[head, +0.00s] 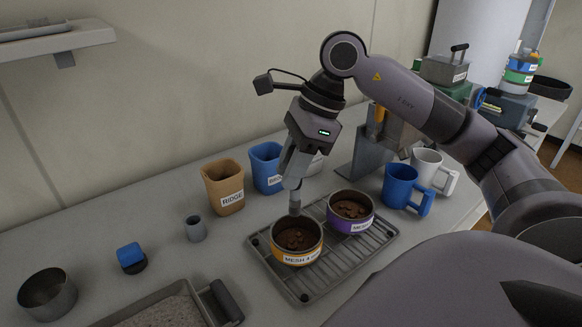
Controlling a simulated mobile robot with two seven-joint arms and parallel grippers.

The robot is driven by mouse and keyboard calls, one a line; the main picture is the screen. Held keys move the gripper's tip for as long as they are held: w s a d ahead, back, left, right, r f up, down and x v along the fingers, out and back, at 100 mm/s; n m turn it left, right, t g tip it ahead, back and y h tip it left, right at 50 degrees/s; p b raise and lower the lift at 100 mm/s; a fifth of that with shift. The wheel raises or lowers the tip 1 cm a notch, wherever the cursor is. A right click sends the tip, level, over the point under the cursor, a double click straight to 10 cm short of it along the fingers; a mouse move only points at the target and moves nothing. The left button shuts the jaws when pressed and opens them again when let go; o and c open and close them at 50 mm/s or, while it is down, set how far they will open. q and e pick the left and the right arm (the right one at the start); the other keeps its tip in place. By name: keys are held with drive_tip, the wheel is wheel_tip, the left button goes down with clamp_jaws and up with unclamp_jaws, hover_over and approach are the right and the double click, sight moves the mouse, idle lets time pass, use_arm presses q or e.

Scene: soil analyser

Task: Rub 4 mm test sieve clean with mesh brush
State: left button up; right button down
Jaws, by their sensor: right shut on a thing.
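The 4 mm test sieve (297,260), a round metal pan with a yellow-orange "MESH 4" label, sits on a dark wire rack and holds brown clumps. My right gripper (294,182) comes down from above and is shut on a slim grey tool, seemingly the mesh brush (295,203). The brush points down at the far rim of this sieve. Its lower end is small here, so I cannot tell whether it touches the mesh. My left gripper is not in view.
A purple-labelled sieve (351,226) with brown clumps stands beside it on the rack (318,290). Tan (222,190) and blue bins (266,170) stand behind. Blue (402,187) and white mugs (430,168) stand right. A grey cup (195,229), blue-topped block (131,257), metal bowl (46,295) and tray are left.

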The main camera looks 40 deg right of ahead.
drive_tip(key=shift+r, duration=0.55)
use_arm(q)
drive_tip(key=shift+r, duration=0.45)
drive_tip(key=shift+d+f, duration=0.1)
use_arm(e)
drive_tip(key=shift+f, duration=0.15)
use_arm(q)
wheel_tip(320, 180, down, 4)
drive_tip(key=b, duration=0.4)
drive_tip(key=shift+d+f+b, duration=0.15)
drive_tip(key=shift+b, duration=0.15)
use_arm(e)
drive_tip(key=f, duration=0.5)
drive_tip(key=shift+w+d+f, duration=0.2)
drive_tip(key=shift+w+f, duration=0.2)
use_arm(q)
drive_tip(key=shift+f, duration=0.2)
use_arm(e)
drive_tip(key=shift+f, duration=0.25)
use_arm(q)
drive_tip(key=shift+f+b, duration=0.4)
drive_tip(key=shift+b, duration=0.1)
use_arm(e)
drive_tip(key=shift+f, duration=0.3)
